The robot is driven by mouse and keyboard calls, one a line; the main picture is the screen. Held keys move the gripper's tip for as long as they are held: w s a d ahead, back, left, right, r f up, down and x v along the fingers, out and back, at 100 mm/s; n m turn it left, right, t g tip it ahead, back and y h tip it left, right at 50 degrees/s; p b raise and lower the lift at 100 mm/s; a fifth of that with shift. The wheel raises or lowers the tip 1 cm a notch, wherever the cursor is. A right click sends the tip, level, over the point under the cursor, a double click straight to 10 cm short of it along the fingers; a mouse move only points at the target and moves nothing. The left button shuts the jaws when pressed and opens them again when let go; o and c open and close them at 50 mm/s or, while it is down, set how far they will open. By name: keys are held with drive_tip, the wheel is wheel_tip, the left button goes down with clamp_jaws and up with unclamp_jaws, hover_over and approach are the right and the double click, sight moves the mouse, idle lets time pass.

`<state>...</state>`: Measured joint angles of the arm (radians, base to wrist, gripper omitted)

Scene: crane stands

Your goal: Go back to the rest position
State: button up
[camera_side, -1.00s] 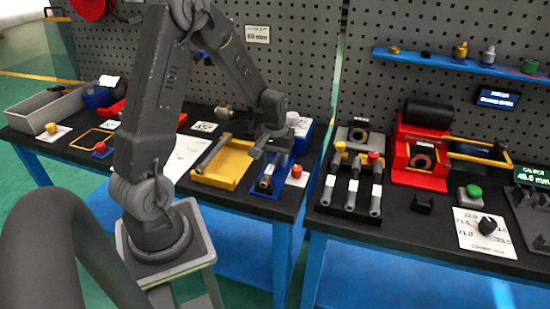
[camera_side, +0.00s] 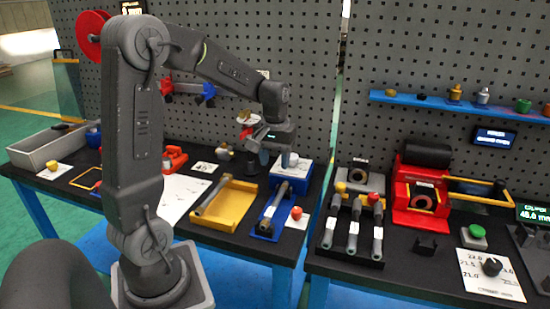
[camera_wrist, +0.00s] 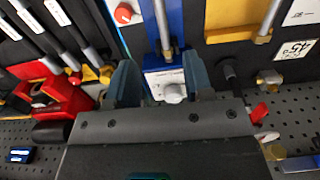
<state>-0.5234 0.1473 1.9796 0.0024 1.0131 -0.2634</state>
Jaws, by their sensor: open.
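My gripper (camera_side: 270,150) hangs raised above the back of the left bench, in front of the pegboard. It is open, and its two blue-grey fingers show in the wrist view (camera_wrist: 162,78) with nothing held between them. Below it are a blue fixture (camera_side: 292,172) with a white top and a blue tray (camera_side: 264,228) with a grey rod (camera_side: 277,199) lying in it. In the wrist view a white block with a round knob (camera_wrist: 174,92) shows between the fingers, beyond them.
A yellow tray (camera_side: 238,215) with a rod lies left of the blue tray. A black rack with several rods (camera_side: 353,230) and a red press (camera_side: 412,205) stand on the right bench. A blue shelf (camera_side: 440,104) is on the pegboard. The air around my gripper looks clear.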

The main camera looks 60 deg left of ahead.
drive_tip(key=shift+r, duration=0.2)
drive_tip(key=s+d+r+m+t, duration=0.2)
drive_tip(key=s+d, duration=0.4)
drive_tip(key=d, duration=0.3)
drive_tip(key=s+d+r+m+t, duration=0.3)
drive_tip(key=s+d+r+m, duration=0.2)
drive_tip(key=s+d+m, duration=0.2)
drive_tip(key=d, duration=0.2)
drive_tip(key=shift+s+d+r+t, duration=0.2)
drive_tip(key=shift+d+t, duration=0.1)
drive_tip(key=shift+d, duration=0.1)
drive_tip(key=shift+o, duration=0.5)
idle(0.5)
